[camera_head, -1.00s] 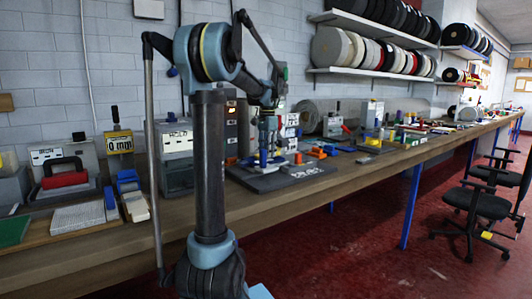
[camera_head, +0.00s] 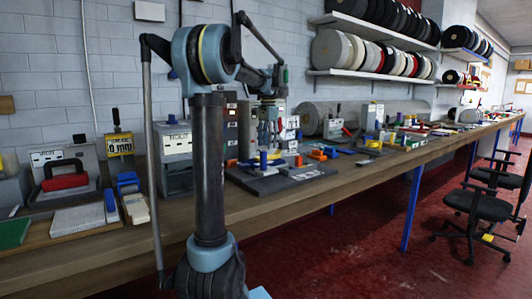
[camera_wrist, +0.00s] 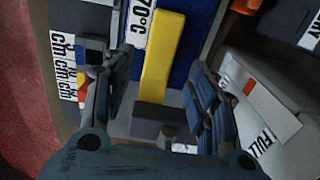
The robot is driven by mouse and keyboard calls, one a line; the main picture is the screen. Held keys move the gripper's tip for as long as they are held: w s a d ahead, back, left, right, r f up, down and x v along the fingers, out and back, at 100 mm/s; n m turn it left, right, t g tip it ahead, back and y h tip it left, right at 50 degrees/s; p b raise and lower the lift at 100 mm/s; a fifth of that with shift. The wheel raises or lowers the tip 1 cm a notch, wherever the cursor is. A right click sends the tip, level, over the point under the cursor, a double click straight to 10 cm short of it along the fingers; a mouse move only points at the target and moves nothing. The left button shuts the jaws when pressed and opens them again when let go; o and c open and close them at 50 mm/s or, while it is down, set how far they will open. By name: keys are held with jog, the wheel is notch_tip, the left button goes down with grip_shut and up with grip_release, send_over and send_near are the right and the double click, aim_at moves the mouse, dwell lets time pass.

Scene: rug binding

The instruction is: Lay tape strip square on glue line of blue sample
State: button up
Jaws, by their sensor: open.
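My gripper (camera_head: 268,132) is raised above the dark board (camera_head: 262,186) on the workbench in the head view. In the wrist view my gripper (camera_wrist: 160,108) has its two fingers spread, with nothing held between them. A yellow bar (camera_wrist: 163,58) lies beyond and between the fingers, beside a blue textured surface (camera_wrist: 199,32). I cannot tell whether these are the tape strip and the blue sample. No glue line can be made out. In the head view a small blue upright piece (camera_head: 263,160) stands on the board below my gripper.
Orange pieces (camera_head: 317,155) sit on the bench (camera_head: 345,170). A grey box (camera_head: 176,178) stands left of the board.

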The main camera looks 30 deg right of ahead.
notch_tip(320, 180, up, 7)
dwell(0.3)
jog(key=shift+s, duration=0.1)
dwell(0.4)
